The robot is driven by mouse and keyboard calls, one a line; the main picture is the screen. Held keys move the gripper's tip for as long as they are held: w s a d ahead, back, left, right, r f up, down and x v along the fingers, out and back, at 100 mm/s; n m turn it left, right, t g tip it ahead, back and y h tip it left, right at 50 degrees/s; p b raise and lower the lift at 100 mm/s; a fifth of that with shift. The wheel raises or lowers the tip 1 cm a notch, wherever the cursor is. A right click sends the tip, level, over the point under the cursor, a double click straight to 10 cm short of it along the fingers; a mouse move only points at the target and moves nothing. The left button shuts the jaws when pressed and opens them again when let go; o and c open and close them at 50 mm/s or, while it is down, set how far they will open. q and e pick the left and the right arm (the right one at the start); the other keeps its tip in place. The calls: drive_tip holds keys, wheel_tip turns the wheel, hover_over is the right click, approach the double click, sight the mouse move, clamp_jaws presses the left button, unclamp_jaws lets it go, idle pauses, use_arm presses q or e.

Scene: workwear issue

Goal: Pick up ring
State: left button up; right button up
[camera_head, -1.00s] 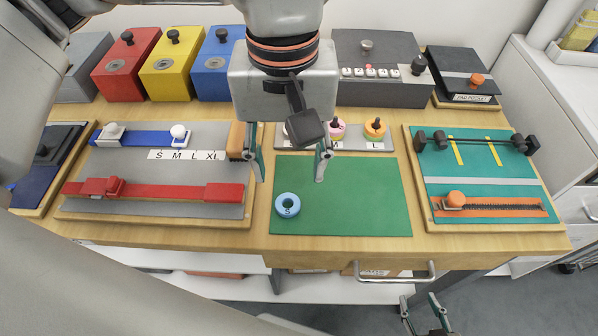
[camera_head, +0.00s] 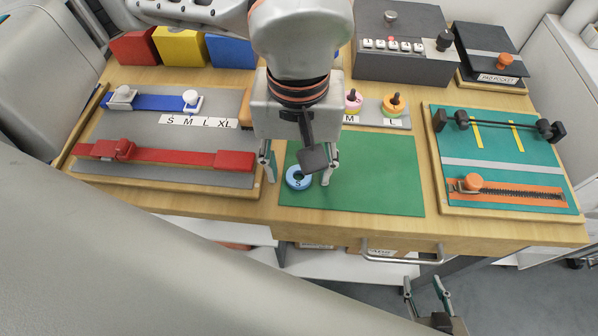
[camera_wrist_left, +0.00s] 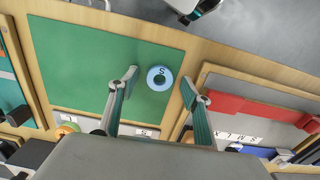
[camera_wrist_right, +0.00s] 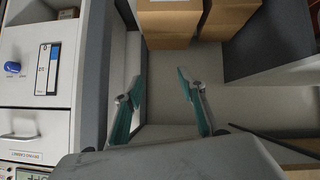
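A light blue ring (camera_head: 298,177) marked S lies flat on the left part of the green mat (camera_head: 375,190). My left gripper (camera_head: 298,176) is open above the mat, with its fingers to either side of the ring in the head view. In the left wrist view the ring (camera_wrist_left: 160,78) shows whole, beyond and between the open fingertips (camera_wrist_left: 166,86), and no finger touches it there. My right gripper (camera_head: 426,287) is open and empty, low in front of the table. The right wrist view shows its spread fingers (camera_wrist_right: 160,85).
Behind the mat a sign strip (camera_head: 375,117) holds a pink ring (camera_head: 353,100) and an orange ring (camera_head: 394,105) on posts. A grey board (camera_head: 215,165) with a red strap lies left; a teal board (camera_head: 500,160) lies right. The mat's right part is clear.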

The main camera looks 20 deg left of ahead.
use_arm(q)
drive_tip(key=c, duration=0.6)
